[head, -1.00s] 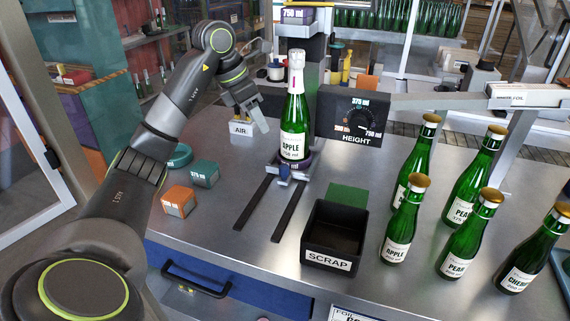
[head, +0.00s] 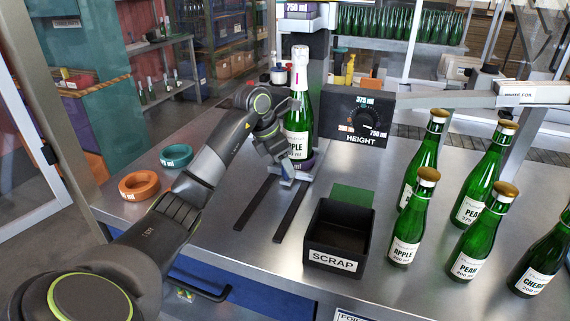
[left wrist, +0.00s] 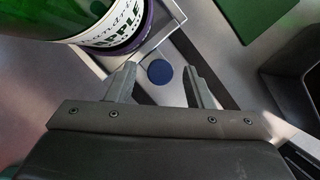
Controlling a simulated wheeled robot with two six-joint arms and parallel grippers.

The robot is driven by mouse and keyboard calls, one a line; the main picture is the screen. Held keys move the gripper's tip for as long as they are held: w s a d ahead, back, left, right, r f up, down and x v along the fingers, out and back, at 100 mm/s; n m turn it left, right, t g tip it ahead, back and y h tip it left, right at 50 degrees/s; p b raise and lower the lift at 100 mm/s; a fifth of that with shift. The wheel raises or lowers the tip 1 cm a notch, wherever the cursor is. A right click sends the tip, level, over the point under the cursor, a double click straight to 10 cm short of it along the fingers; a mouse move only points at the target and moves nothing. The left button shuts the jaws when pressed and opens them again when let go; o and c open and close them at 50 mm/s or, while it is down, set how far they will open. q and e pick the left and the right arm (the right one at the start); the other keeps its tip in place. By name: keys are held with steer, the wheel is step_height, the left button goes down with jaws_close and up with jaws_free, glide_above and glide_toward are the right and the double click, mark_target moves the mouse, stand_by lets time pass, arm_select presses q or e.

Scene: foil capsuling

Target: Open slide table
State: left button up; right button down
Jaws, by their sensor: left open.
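The slide table (head: 300,172) is a small grey carriage at the back end of two dark rails (head: 255,202). A green apple bottle (head: 299,105) with a white foil top stands upright on it in a purple ring (head: 303,162). My left gripper (head: 284,174) is open at the carriage's front, just below the bottle. In the left wrist view, the open fingers (left wrist: 160,82) point at a round blue knob (left wrist: 159,72) on the carriage's front and stand either side of it. Contact with the knob cannot be told. My right gripper is not in view.
A black scrap bin (head: 338,238) stands right of the rails, before a green pad (head: 353,195). Several green bottles (head: 472,234) stand further right. A height dial box (head: 361,115) is beside the bottle. Orange (head: 139,184) and teal (head: 176,155) rings lie left.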

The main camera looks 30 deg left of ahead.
arm_select(q)
steer(key=shift+w+d+f, duration=0.1)
steer(key=shift+w+f, duration=0.1)
steer(key=shift+f, duration=0.35)
jaws_close()
